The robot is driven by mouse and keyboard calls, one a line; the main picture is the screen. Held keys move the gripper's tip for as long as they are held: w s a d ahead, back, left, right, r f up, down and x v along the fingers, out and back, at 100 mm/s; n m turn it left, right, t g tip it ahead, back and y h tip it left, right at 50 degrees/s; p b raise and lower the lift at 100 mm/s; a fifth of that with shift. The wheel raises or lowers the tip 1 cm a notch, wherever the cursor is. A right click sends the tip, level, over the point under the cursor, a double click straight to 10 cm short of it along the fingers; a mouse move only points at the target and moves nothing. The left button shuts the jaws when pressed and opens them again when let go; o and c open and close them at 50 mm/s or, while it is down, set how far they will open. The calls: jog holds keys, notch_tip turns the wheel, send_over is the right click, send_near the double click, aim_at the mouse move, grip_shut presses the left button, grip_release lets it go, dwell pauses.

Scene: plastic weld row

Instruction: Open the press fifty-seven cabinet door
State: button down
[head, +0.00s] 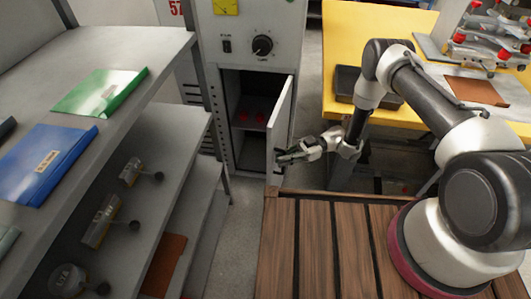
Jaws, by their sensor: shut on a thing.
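The grey press cabinet (303,30) stands at the back centre, with a dial and a switch above its opening. A red sign (176,8) reading 57, partly cut off, shows to its upper left. The cabinet door (282,118) stands open, swung out on the right side of the opening. My gripper (284,157) reaches in from the right and is shut at the lower part of the door, on its handle. The handle itself is mostly hidden by the fingers.
Inside the dark cabinet, small red items (259,118) sit on a shelf. A grey shelf rack (165,48) with folders and tools stands left. A yellow table (345,30) with a black tray (347,83) stands right. Floor is clear between rack and cabinet.

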jog(key=w+d, duration=0.1)
jog(key=d, duration=0.9)
jog(key=shift+w, duration=0.15)
jog(key=c, duration=1.8)
grip_release()
jog(key=shift+d, duration=0.1)
